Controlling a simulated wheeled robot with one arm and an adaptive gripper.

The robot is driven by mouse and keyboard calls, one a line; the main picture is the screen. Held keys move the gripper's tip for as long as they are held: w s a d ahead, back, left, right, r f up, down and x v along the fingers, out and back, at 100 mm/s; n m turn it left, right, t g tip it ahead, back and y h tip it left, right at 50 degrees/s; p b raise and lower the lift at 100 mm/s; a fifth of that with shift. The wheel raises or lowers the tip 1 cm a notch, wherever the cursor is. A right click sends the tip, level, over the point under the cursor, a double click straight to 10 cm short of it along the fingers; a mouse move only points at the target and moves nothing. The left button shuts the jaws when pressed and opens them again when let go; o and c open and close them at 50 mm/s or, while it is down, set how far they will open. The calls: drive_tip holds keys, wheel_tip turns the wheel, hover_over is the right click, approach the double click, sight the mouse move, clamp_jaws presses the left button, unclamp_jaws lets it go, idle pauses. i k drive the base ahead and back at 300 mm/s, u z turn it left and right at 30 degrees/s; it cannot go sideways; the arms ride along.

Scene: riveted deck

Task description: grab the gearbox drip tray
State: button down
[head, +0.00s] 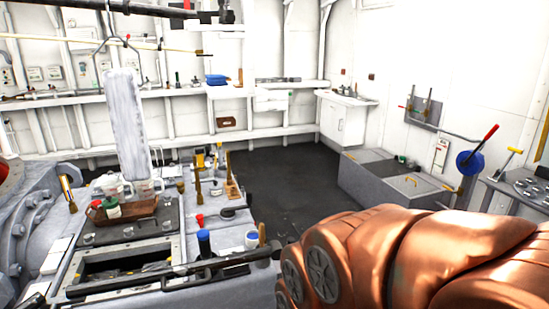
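A shallow brown tray (143,208) sits on the dark top of the grey machine at the left. It is the one tray-like thing I can make out there; I cannot tell for sure that it is the gearbox drip tray. A jar with a green lid (112,208) stands in or against its left part, hiding some of it. Clear mugs (147,187) stand just behind it. My gripper does not show in this view.
A white cloth (126,125) hangs above the tray. Brushes, bottles and cups crowd the machine top. A dark bar (185,271) crosses its open hatch in front. Dark floor (290,180) lies clear in the middle. A grey chest (380,178) stands right.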

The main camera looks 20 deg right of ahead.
sight(184, 156)
drive_tip(key=z, duration=0.2)
drive_tip(key=i, duration=1)
drive_tip(key=z, duration=0.7)
drive_tip(key=k, duration=1)
drive_tip(key=z, duration=0.95)
drive_tip(key=i, duration=2)
drive_tip(key=u, duration=0.45)
drive_tip(key=i, duration=1.9)
drive_tip(key=u, duration=0.65)
drive_tip(key=i, duration=1.7)
drive_tip(key=u, duration=0.8)
